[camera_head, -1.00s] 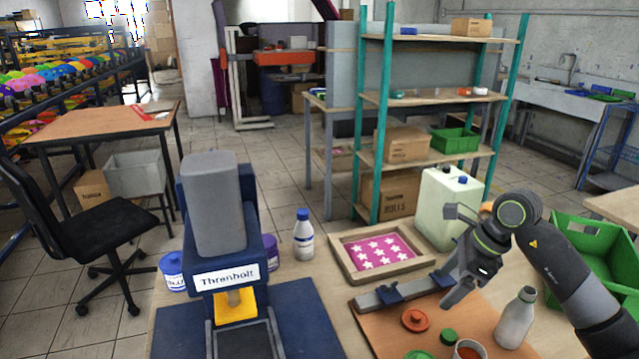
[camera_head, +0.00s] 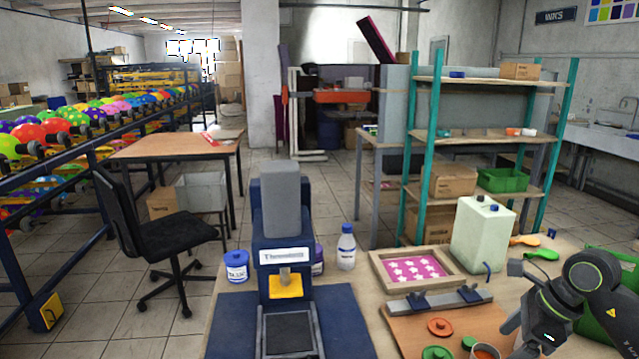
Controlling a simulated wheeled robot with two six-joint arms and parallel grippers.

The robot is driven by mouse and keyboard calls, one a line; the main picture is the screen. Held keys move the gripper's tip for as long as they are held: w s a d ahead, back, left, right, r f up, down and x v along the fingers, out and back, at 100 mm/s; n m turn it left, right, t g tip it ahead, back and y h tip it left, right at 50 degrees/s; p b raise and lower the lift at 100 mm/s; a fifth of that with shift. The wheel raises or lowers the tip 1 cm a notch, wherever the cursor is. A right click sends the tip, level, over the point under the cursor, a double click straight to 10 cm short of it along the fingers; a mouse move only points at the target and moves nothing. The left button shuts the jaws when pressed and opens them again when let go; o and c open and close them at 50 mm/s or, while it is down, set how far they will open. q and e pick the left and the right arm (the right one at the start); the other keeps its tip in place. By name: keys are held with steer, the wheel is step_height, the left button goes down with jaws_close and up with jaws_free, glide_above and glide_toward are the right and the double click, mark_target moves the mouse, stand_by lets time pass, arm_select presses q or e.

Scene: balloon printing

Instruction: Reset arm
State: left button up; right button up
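My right arm comes in from the right edge, bent over the right end of the workbench. Its gripper (camera_head: 517,338) points down at the lower right, and I cannot tell whether its fingers are open or shut. Nothing clearly shows held in it. My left gripper and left arm are not in view. The blue and grey printing machine (camera_head: 282,240) stands upright on the bench, left of my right arm.
A framed pink star screen (camera_head: 382,276), a pale jerrycan (camera_head: 480,238), a white bottle (camera_head: 346,250) and a blue-lidded jar (camera_head: 236,267) stand on the bench. An orange lid (camera_head: 440,327) lies left of my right gripper. A green crate (camera_head: 606,265) is partly hidden behind my arm.

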steer(key=a+r+m+t+y, duration=0.3)
steer(key=a+y, duration=0.3)
steer(key=a, duration=0.2)
steer(key=a+r+m+t+y, duration=0.2)
steer(key=a+m+t+y, duration=0.15)
steer(key=a+y, duration=0.35)
steer(key=s+d+r+m+t+h, duration=0.15)
steer(key=d+m+t+h, duration=0.45)
steer(key=m+t+h, duration=0.9)
steer(key=s+d+f+m+g+h, duration=0.35)
steer(key=f+m, duration=0.25)
steer(key=m, duration=0.4)
steer(key=s+d+f+m+g+h, duration=0.3)
steer(key=d+f+m+g+h, duration=0.15)
steer(key=f+m, duration=0.4)
steer(key=s+a+f+m+g+y, duration=0.2)
steer(key=s+a+f+m+g, duration=0.15)
steer(key=s+f+g, duration=0.4)
steer(key=s+a+f+m+g+y, duration=0.2)
steer(key=s+f+m+g, duration=0.3)
steer(key=s, duration=0.6)
step_height(320, 180, down, 22)
steer(key=d+r+g+p, duration=0.1)
steer(key=p, duration=0.1)
steer(key=s+a+f+g+y+p, duration=0.1)
steer(key=s+f+p, duration=0.1)
steer(key=s+f, duration=1.3)
steer(key=shift+s+f, duration=0.15)
steer(key=shift+s, duration=0.05)
